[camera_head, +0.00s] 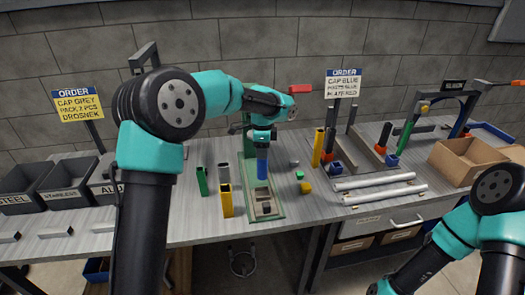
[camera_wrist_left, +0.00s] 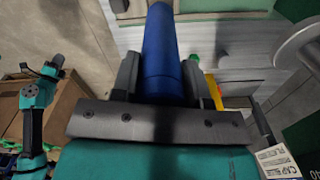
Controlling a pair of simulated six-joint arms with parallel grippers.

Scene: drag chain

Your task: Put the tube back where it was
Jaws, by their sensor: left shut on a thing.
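My left gripper (camera_head: 262,139) is shut on a blue tube (camera_head: 262,167), which hangs upright below it. In the left wrist view the blue tube (camera_wrist_left: 162,55) sits between the two grey fingers (camera_wrist_left: 163,78). In the head view its lower end shows just above the green-edged press stand (camera_head: 277,207); whether it touches is unclear.
Small green (camera_head: 299,175) and yellow (camera_head: 306,188) blocks lie right of the stand. A yellow bar (camera_head: 318,148) stands behind them. Dark bins (camera_head: 25,185) stand far left, a cardboard box (camera_head: 462,158) far right.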

